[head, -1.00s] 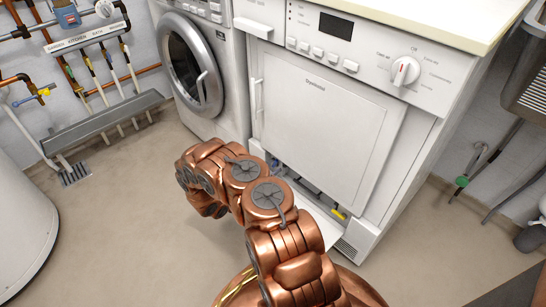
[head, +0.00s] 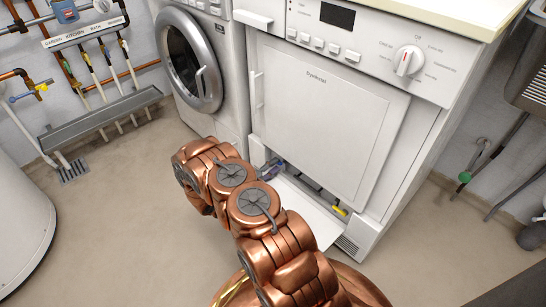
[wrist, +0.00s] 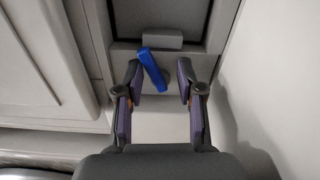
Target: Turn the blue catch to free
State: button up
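The blue catch (wrist: 152,68) is a short bar in the wrist view, tilted with its upper end to the left. It sits on a pale grey panel, just below a small grey block. My gripper (wrist: 159,75) is open, with one finger on each side of the catch. The catch lies closer to the left finger; I cannot tell whether they touch. In the head view my gripper (head: 271,169) shows only partly, low at the front of the white dryer (head: 325,115); my copper arm hides part of that area. I cannot make out the catch there.
A lowered white flap (head: 308,212) lies at the dryer's base, with a yellow part (head: 339,211) beside the opening. A washing machine (head: 190,65) stands to the left. Bare floor lies in front.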

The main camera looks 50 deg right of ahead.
jog(key=shift+f+m+b, duration=0.25)
jog(key=shift+m+b, duration=0.25)
jog(key=a+p, duration=0.1)
jog(key=a, duration=0.1)
jog(key=a+p, duration=0.1)
jog(key=a, duration=0.2)
jog(key=a+p, duration=0.2)
jog(key=shift+w+a+r, duration=0.15)
jog(key=shift+a+r, duration=0.1)
jog(key=shift+r, duration=0.05)
jog(key=shift+a+r, duration=0.15)
jog(key=shift+r, duration=0.05)
jog(key=s+a+r+m+g+y, duration=0.1)
jog(key=s+r, duration=0.3)
jog(key=r, duration=0.4)
jog(key=s+a+r+m+g+y+p, duration=0.1)
jog(key=s+a+r+g+y, duration=0.1)
jog(key=r, duration=0.6)
jog(key=s+a+r+m+g+y+p, duration=0.1)
jog(key=s+a+r+g+y, duration=0.1)
jog(key=s+r, duration=0.4)
jog(key=shift+s+r+g+y, duration=0.25)
jog(key=shift+r+g+y, duration=0.35)
jog(key=shift+r+g, duration=0.8)
